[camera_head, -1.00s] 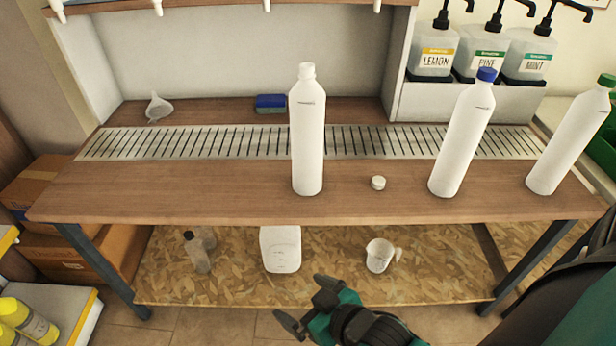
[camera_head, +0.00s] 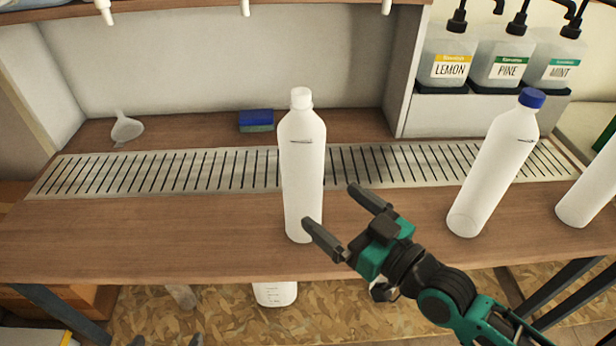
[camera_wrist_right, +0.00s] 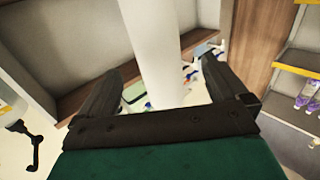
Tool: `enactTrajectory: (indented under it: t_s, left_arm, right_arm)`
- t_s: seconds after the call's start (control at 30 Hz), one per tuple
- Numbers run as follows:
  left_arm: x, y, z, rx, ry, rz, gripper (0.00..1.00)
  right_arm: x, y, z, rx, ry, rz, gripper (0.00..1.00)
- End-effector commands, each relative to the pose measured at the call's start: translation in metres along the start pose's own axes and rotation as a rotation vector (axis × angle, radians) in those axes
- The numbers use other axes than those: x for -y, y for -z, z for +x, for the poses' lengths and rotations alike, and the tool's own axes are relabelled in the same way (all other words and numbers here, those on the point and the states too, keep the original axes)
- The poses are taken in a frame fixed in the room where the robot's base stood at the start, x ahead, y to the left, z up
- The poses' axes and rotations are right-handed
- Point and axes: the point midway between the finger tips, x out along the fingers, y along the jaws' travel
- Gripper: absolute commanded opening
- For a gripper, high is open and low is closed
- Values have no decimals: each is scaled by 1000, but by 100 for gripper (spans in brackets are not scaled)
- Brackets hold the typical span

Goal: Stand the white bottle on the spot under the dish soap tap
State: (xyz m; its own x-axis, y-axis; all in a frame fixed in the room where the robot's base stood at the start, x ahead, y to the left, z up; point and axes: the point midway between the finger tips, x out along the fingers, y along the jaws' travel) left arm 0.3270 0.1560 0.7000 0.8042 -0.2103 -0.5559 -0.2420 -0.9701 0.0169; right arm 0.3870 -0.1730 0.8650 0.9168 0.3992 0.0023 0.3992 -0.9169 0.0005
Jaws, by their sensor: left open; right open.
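The white bottle with a white cap (camera_head: 303,165) stands upright on the wooden counter. It also shows in the right wrist view (camera_wrist_right: 155,45), between the fingers. My right gripper (camera_head: 332,206) is open beside the bottle's lower right side, pointing at it, and holds nothing. Two dark fingertips of my left gripper (camera_head: 167,341) just show at the bottom edge, apart. Several white tap nozzles hang at the top edge, including a left one (camera_head: 104,10), a middle one (camera_head: 244,6) and a right one (camera_head: 386,5). Their labels are out of view, so I cannot tell which is dish soap.
A slotted metal drain strip (camera_head: 105,172) runs behind the bottle. A blue-capped bottle (camera_head: 492,165) and another white bottle (camera_head: 592,195) stand at right. A funnel (camera_head: 126,128) and a sponge (camera_head: 256,120) lie at the back. The counter's left is clear.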

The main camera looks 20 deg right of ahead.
Motion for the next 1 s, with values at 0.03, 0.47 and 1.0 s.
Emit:
enactTrajectory:
  t_s: [0.03, 0.47, 1.0]
  left_arm:
    - [0, -3, -1, 7, -1, -1, 100]
    - [0, -6, 1, 11, -1, -1, 100]
    - [0, -3, 5, -1, -4, 1, 100]
  right_arm:
    - [0, 1, 10, -6, -1, 0, 100]
    - [0, 0, 59, 1, 1, 2, 100]
    - [-5, -1, 111, 1, 0, 1, 100]
